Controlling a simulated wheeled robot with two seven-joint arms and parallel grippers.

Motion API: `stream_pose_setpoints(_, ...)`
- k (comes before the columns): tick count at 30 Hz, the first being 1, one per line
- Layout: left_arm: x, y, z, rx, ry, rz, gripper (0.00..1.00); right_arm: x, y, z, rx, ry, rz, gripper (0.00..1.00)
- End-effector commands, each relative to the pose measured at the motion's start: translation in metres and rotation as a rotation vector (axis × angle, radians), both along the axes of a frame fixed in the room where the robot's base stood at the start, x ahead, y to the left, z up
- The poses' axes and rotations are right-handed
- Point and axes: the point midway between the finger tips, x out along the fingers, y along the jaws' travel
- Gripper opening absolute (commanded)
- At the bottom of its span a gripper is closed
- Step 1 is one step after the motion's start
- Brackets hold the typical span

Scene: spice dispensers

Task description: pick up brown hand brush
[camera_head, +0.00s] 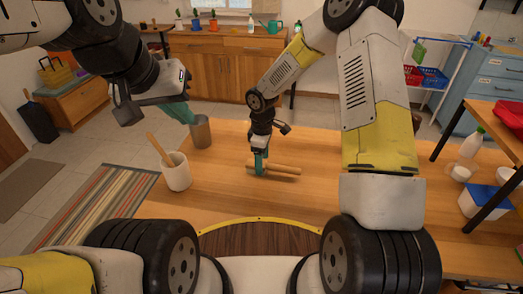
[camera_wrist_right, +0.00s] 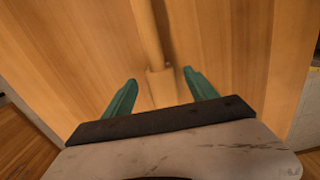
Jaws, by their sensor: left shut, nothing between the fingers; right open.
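A light brown wooden piece (camera_head: 284,167) with a rod-like shape lies on the wooden table. It appears to be the brown hand brush, but no bristles show. In the right wrist view its narrow rod (camera_wrist_right: 146,30) runs away from me and its wider part (camera_wrist_right: 163,90) lies between the fingers. My right gripper (camera_head: 261,161) points down at it, open, with a finger on either side in the wrist view (camera_wrist_right: 160,92); I see no grip on it. My left gripper (camera_head: 184,112) is shut and empty, at the left by a metal cup.
The metal cup (camera_head: 200,132) and a white crock (camera_head: 177,172) with a wooden utensil stand on the table's left. A bottle (camera_head: 470,143) and a blue-lidded container (camera_head: 486,200) are at the right. The table front (camera_head: 260,200) is clear.

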Motion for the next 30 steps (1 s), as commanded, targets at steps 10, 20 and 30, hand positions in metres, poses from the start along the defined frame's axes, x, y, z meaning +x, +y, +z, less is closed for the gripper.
stream_pose_setpoints(10,0.000,0.000,0.000,0.000,0.000,0.000,0.00,0.000,0.000,-0.022,0.000,-0.002,0.000,0.66)
stream_pose_setpoints(20,0.000,0.000,0.000,0.000,0.000,0.000,0.00,0.000,0.000,-0.021,0.000,-0.001,-0.001,0.17)
stream_pose_setpoints(30,0.000,0.000,0.000,0.000,0.000,0.000,0.00,0.001,0.000,-0.020,0.000,-0.002,-0.001,0.00)
